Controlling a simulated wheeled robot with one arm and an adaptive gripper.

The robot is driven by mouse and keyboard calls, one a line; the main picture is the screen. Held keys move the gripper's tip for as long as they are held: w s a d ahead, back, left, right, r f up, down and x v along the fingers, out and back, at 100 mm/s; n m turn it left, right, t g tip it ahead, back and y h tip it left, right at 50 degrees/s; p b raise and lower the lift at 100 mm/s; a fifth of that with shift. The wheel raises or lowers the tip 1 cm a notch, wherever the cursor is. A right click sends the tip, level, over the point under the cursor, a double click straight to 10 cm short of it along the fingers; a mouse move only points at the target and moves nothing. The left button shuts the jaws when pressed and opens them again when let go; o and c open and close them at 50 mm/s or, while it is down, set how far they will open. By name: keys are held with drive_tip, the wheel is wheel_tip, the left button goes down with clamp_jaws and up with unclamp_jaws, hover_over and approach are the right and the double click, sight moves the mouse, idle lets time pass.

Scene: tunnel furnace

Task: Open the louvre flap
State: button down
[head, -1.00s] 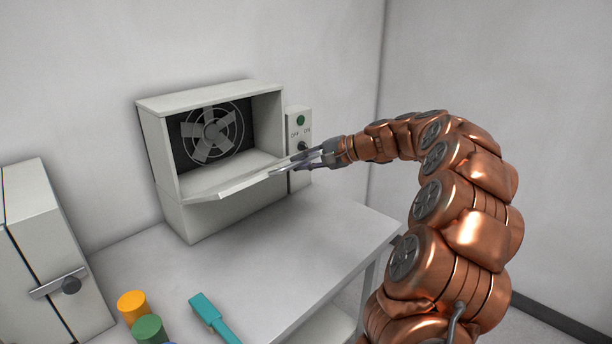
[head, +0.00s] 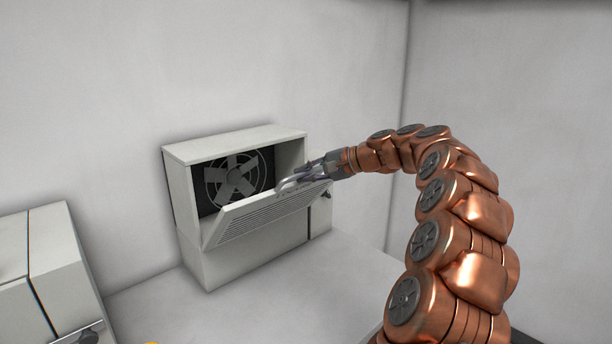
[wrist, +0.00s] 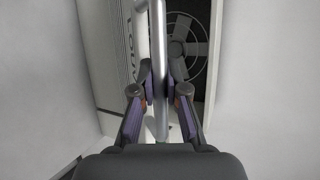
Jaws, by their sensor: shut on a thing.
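The louvre flap (head: 265,218) is a pale slatted panel, hinged low on the front of a white fan housing (head: 240,141). It leans outward, part open, with the dark fan (head: 236,181) visible above and behind it. A curved metal handle (head: 287,185) stands at the flap's upper right. My gripper (head: 308,174) reaches it from the right. In the wrist view, the fingers of my gripper (wrist: 160,88) are closed around the upright handle bar (wrist: 160,118). The flap (wrist: 108,55) shows at left there and the fan (wrist: 183,47) behind.
The housing stands on a pale table (head: 270,310) against the wall. A white cabinet (head: 40,270) stands at the left. A control box (head: 321,215) right of the housing is mostly hidden.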

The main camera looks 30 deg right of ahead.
drive_tip(key=c, duration=1.2)
unclamp_jaws()
drive_tip(key=v, duration=1.2)
